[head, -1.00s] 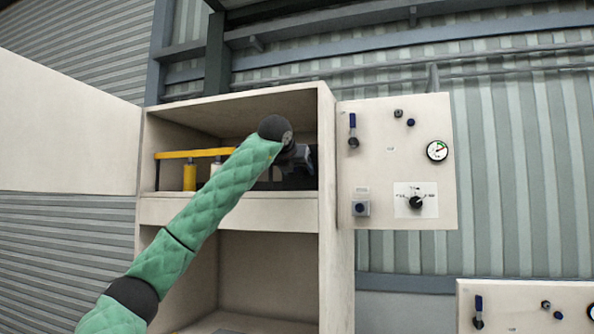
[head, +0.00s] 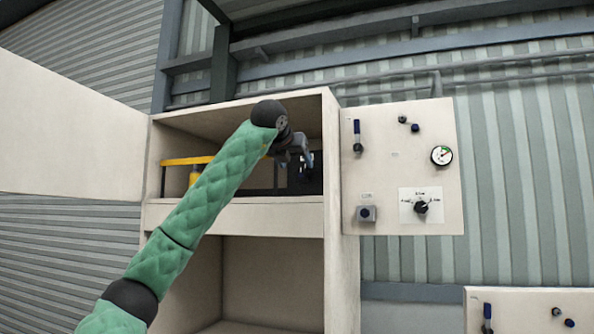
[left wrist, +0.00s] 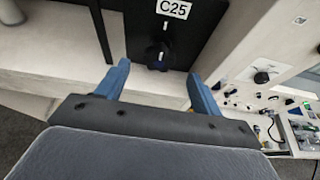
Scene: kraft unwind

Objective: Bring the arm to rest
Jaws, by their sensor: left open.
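My left arm reaches up from the lower left in the head view to the upper compartment of the open cabinet (head: 235,217). My left gripper (head: 299,160) is at the compartment's right side, its fingers dark and small there. In the left wrist view my left gripper (left wrist: 158,75) has its two blue fingers spread, with nothing between them. Just beyond the fingertips is a black knob (left wrist: 157,55) on a black panel under a label "C25" (left wrist: 173,9). The knob appears apart from the fingers. My right gripper is in neither view.
The cabinet's open door (head: 70,130) stands at the left. A yellow bar (head: 185,161) spans the compartment behind my arm. A pale control panel (head: 385,205) with a gauge (head: 441,155), a lever and a dial is right of the cabinet. A second panel (head: 530,300) is lower right.

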